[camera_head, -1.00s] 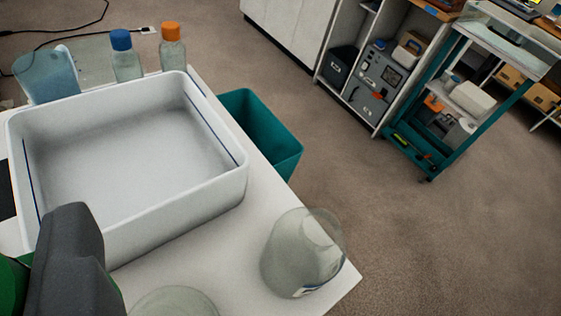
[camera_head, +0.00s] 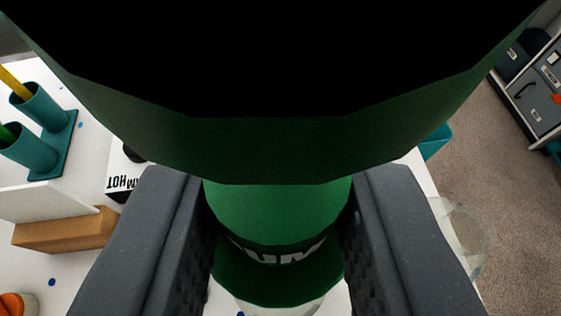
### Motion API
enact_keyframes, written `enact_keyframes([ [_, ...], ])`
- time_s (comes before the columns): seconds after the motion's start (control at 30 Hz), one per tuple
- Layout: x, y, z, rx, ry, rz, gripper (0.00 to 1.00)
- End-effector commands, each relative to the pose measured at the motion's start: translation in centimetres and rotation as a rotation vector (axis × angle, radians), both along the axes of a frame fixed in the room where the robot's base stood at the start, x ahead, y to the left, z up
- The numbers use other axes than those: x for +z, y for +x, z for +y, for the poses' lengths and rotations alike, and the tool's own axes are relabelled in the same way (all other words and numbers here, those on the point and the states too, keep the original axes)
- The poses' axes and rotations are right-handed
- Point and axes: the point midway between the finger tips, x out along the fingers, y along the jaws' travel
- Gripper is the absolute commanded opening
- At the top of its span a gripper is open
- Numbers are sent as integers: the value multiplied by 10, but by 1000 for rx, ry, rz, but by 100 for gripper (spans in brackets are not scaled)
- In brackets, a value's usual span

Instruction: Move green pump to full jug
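The green pump (camera_head: 280,210) fills the top and middle of the view, very close to the camera, with its broad dark upper part hiding much of the scene. White lettering shows on its lower body. My gripper (camera_head: 280,235) has its grey fingers on both sides of the pump's narrower body, against it. A pale translucent round shape, perhaps a jug (camera_head: 285,306), shows just under the pump at the bottom edge. I cannot tell if they touch. Another clear jug (camera_head: 463,238) stands at the right, partly behind the right finger. How full either jug is cannot be seen.
Teal holders (camera_head: 38,150) with coloured sticks stand at the left on the white table (camera_head: 110,275). A white box with black lettering (camera_head: 124,178), a brown block (camera_head: 65,232) and an orange-capped item (camera_head: 18,304) are nearby. A teal bin (camera_head: 437,141) shows at the right.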

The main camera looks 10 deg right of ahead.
Motion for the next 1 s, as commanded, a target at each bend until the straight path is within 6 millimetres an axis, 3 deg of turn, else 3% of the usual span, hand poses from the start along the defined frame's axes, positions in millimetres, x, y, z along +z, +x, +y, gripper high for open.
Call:
enact_keyframes([
  [1.0,-71,0,1,1,0,1,0],
])
